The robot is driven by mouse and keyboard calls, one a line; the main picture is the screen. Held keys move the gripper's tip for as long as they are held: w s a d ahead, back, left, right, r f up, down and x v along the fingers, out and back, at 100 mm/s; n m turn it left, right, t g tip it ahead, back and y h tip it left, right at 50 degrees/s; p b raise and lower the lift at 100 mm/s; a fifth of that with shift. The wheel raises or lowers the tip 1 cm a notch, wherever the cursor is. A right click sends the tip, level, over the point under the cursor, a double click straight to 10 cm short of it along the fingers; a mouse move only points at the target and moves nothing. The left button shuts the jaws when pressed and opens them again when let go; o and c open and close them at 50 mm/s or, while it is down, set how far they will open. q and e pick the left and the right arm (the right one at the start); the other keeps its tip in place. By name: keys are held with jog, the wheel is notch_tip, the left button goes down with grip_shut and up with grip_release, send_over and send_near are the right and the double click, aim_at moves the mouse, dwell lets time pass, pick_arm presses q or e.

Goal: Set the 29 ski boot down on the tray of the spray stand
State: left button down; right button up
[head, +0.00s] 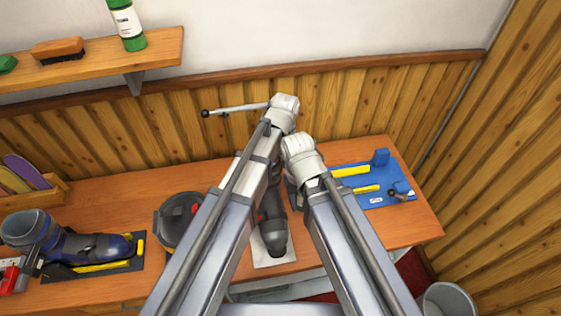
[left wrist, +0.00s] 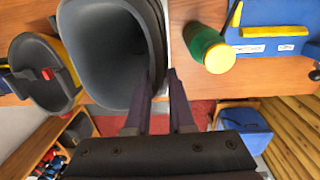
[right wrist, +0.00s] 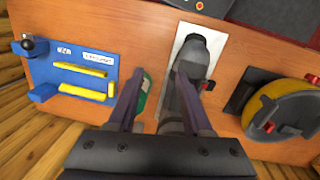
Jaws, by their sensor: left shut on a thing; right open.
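The dark grey ski boot (head: 272,225) stands toe toward me over the white tray (head: 262,262) in the middle of the bench. I cannot tell whether its sole touches the tray. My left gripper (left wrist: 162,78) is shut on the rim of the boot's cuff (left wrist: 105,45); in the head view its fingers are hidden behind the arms. My right gripper (right wrist: 160,78) is open, with one finger beside the boot (right wrist: 197,62) and a green bottle (right wrist: 146,95) partly seen between the fingers. The bottle, with a yellow top, also shows in the left wrist view (left wrist: 212,48).
A blue fixture (head: 372,196) with yellow bars lies to the right. A round black-and-yellow piece (head: 178,215) stands left of the boot. A shelf (head: 100,68) hangs upper left.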

pick_arm(q)
jog(key=shift+f, duration=0.15)
jog(key=c, duration=0.8)
grip_release()
jog(key=r+p, duration=0.3)
jog(key=r, duration=0.1)
jog(key=r+p, duration=0.4)
jog(key=shift+d+p, duration=0.2)
jog(key=shift+p, duration=0.1)
jog(key=shift+f, duration=0.1)
